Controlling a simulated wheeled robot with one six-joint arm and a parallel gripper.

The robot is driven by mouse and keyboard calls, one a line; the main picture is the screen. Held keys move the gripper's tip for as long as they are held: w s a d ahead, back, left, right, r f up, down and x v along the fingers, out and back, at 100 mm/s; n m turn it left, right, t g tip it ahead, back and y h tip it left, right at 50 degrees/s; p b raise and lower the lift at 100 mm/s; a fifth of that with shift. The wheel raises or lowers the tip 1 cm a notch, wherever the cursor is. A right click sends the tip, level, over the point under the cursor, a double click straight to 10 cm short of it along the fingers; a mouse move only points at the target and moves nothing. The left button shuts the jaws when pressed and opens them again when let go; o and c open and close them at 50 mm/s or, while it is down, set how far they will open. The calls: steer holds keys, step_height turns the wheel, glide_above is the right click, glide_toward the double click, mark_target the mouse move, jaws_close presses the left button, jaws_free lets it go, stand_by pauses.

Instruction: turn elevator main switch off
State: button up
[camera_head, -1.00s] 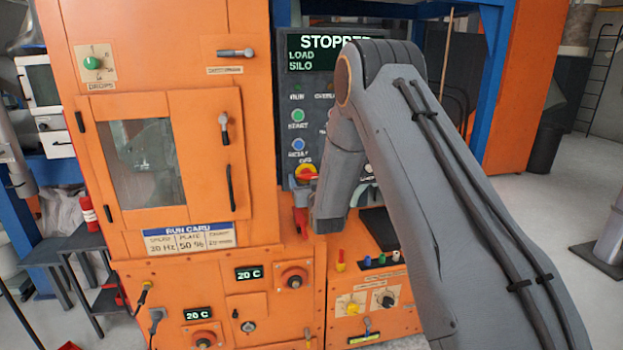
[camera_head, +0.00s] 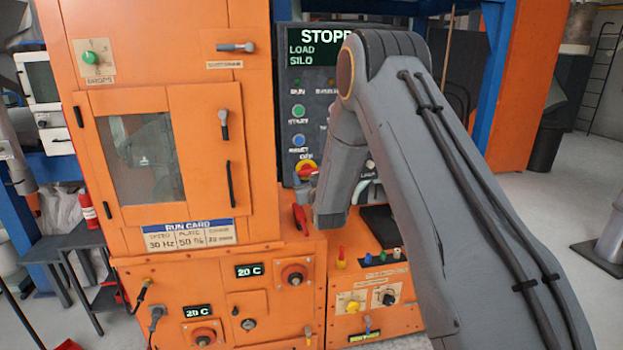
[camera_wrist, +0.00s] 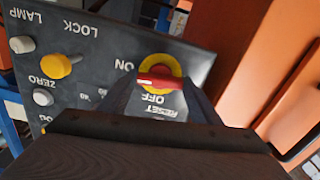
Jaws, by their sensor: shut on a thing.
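The main switch is a red handle on a yellow disc on the dark control panel. It shows in the wrist view (camera_wrist: 161,82) and, partly covered, in the head view (camera_head: 306,167). In the wrist view, which sees the panel upside down, OFF stands below the disc and ON to its left. The red handle lies crosswise in that picture, between the fingertips. My gripper (camera_wrist: 160,88) is shut on the handle, with one finger at each end. In the head view my wrist hides much of the gripper and the panel's lower right.
A yellow knob (camera_wrist: 56,66) and white buttons sit beside the switch. Green START (camera_head: 299,111) and blue RESET (camera_head: 299,140) buttons are above it. A display (camera_head: 314,47) tops the panel. The orange cabinet (camera_head: 255,160) stands close on the left.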

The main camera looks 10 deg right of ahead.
steer(key=n+b, duration=0.2)
steer(key=n, duration=0.1)
steer(key=shift+f, duration=0.1)
steer(key=n+b, duration=0.3)
steer(key=n, duration=0.2)
steer(key=n+b, duration=0.3)
steer(key=n, duration=0.1)
steer(key=shift+n+b, duration=1)
steer(key=shift+n, duration=1.1)
steer(key=o, duration=1.1)
